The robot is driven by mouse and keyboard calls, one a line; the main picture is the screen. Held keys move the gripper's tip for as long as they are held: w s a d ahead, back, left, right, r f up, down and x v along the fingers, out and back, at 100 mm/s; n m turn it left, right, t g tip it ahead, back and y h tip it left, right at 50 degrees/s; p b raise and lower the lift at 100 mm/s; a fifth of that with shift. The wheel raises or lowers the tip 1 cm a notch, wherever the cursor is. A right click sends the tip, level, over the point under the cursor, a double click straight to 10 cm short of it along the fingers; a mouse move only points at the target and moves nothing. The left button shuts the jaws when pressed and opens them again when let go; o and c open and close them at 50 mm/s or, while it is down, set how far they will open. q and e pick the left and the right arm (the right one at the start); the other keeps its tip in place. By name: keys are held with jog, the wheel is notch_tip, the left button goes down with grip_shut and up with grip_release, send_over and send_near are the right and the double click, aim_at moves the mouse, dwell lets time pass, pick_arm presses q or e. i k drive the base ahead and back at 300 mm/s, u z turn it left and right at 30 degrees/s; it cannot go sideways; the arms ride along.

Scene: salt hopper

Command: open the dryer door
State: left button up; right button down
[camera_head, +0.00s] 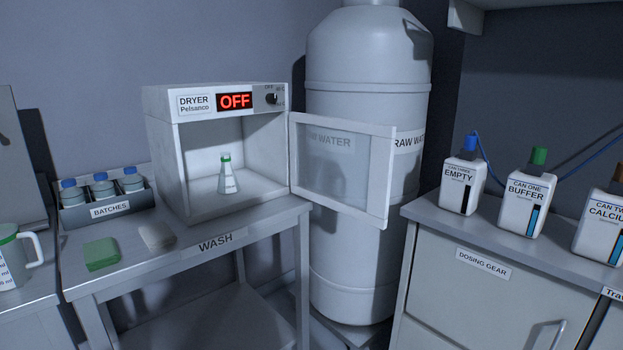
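The dryer (217,148) is a white box on the wash table, with a red "OFF" display (235,101) and a dark knob (271,98) on its top panel. Its door (342,168), a clear pane in a white frame, stands wide open, swung out to the right on its right-hand edge. A conical flask (228,178) with a green rim stands upright inside the dryer. Neither of my grippers shows in the head view.
The wash table (215,243) also holds a batches rack (108,209) with blue-capped bottles, a green sponge (101,254) and a pale cloth (157,236). A raw water tank (360,270) stands behind the door. The dosing gear cabinet (485,290) with several cans is at right.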

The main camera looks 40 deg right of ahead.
aim_at(383, 138)
jog(key=z, duration=0.15)
jog(key=i, duration=0.85)
jog(key=z, duration=0.55)
